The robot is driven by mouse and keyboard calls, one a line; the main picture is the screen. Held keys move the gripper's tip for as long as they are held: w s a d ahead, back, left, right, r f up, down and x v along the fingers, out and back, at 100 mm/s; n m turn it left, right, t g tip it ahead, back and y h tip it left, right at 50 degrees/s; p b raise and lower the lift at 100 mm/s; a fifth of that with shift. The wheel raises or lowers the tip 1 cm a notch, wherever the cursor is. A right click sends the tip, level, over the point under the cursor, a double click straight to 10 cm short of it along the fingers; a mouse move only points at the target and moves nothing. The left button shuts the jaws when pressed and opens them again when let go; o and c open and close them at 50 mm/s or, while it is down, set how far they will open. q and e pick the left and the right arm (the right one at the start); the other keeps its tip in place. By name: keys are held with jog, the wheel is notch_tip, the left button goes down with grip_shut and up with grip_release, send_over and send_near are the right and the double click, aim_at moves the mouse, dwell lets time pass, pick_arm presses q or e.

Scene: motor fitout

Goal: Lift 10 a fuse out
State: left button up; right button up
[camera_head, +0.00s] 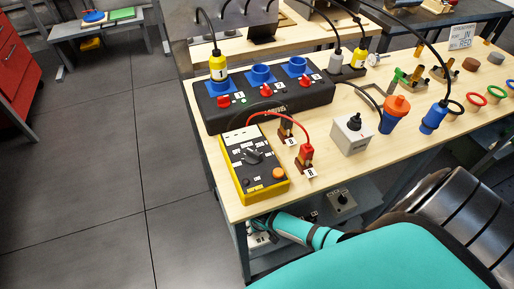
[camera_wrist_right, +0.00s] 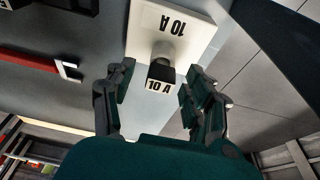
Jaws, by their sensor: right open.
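In the right wrist view, the 10 A fuse (camera_wrist_right: 161,74) shows as a dark block with a white "10 A" label. A round grey part behind it meets a white plate (camera_wrist_right: 146,20), also marked "10 A". My right gripper (camera_wrist_right: 158,88) is open. Its two dark fingers stand left and right of the fuse, with gaps visible on both sides. In the head view my teal right arm reaches in low under the workbench's front edge. The right fingers are largely hidden there, and I cannot make out the fuse. My left gripper is not in view.
The wooden bench (camera_head: 245,207) carries a black socket panel (camera_head: 265,100), a yellow-edged meter (camera_head: 254,165) and a grey switch box (camera_head: 351,134). A grey knob box (camera_head: 342,201) sits on the lower shelf. In the wrist view, a red bar (camera_wrist_right: 30,60) lies left of the plate.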

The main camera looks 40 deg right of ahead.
jog(key=c, duration=1)
jog(key=shift+r, duration=0.1)
jog(key=shift+r, duration=0.5)
notch_tip(320, 180, up, 2)
jog(key=shift+r+p, duration=0.1)
jog(key=shift+p, duration=0.4)
jog(key=s+a, duration=0.1)
jog(key=s, duration=0.4)
jog(key=s+a+r, duration=0.1)
jog(key=s, duration=0.4)
jog(key=s+a, duration=0.1)
jog(key=s, duration=0.4)
jog(key=shift+s+a+r, duration=0.3)
jog(key=shift+a+r, duration=0.05)
jog(key=shift+a, duration=0.05)
